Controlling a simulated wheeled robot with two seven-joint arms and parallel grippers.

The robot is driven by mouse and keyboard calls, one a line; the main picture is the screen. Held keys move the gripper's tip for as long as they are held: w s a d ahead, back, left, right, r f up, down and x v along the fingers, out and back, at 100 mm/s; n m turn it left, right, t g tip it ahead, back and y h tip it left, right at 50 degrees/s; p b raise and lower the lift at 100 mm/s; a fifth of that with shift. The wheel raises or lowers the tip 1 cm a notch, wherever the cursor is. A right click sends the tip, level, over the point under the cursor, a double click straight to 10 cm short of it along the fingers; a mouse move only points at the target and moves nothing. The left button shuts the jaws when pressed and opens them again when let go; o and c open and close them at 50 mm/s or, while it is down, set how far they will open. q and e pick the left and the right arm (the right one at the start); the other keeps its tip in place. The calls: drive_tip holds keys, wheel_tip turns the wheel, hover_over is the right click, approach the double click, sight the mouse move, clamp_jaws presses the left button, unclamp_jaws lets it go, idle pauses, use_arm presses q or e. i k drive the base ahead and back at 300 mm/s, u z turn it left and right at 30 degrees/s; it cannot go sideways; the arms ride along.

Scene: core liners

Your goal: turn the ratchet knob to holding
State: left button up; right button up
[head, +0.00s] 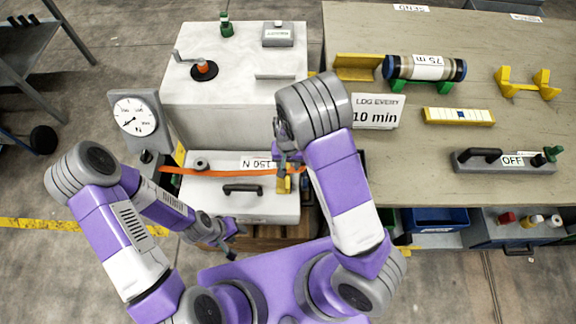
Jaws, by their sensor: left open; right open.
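An orange strap (225,173) runs across a pale lidded box (262,208) below the white cabinet. My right gripper (287,165) is open over the strap's right end, beside a small yellow part (283,186). My arm and gripper cover much of that spot. A small dark knob (147,157) shows below the dial gauge, near the strap's left end, and a round grey piece (201,163) sits on the box. I cannot tell which part is the ratchet knob or read its setting. My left gripper (228,240) is open and empty, in front of the box's lower left.
The dial gauge (136,116) stands left of the white cabinet (220,100). A workbench (450,180) at right holds a "10 min" sign (377,112), a cylinder (425,68) on green cradles and an "OFF" panel (505,160).

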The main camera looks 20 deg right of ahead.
sight(146, 157)
drive_tip(key=k, duration=1)
